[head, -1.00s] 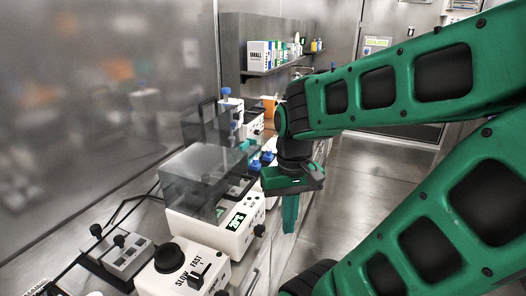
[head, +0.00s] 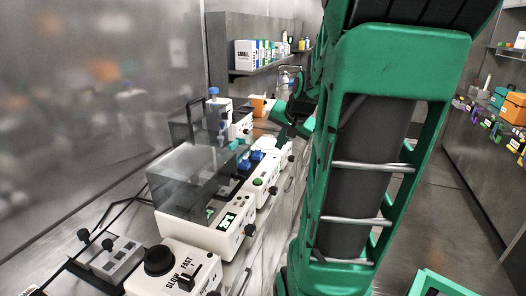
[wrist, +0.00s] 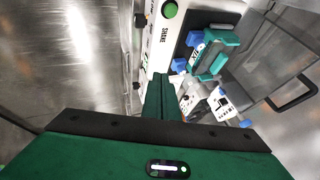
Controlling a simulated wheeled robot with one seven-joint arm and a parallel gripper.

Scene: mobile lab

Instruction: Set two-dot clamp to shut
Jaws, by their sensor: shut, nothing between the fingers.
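A white shaker (wrist: 165,35) marked SHAKE, with a green button, shows in the wrist view and in the head view (head: 265,178). A teal rack (wrist: 218,62) sits on its dark top with blue clamp parts, one at its upper left (wrist: 194,38) and another at its lower left (wrist: 178,65). Blue parts also show in the head view (head: 257,155). No dot marks are readable, so I cannot tell which clamp is the two-dot one or its setting. My gripper (wrist: 160,80) is shut and empty, its green fingertips apparently beside the shaker's edge near the lower-left blue part.
A clear-lidded white device (head: 185,195) and a SLOW/FAST device (head: 175,270) stand nearer on the bench. A grey lidded device (wrist: 275,60) with a black handle is beside the rack. A shelf with boxes (head: 250,55) hangs behind. The floor (head: 440,195) is open at right.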

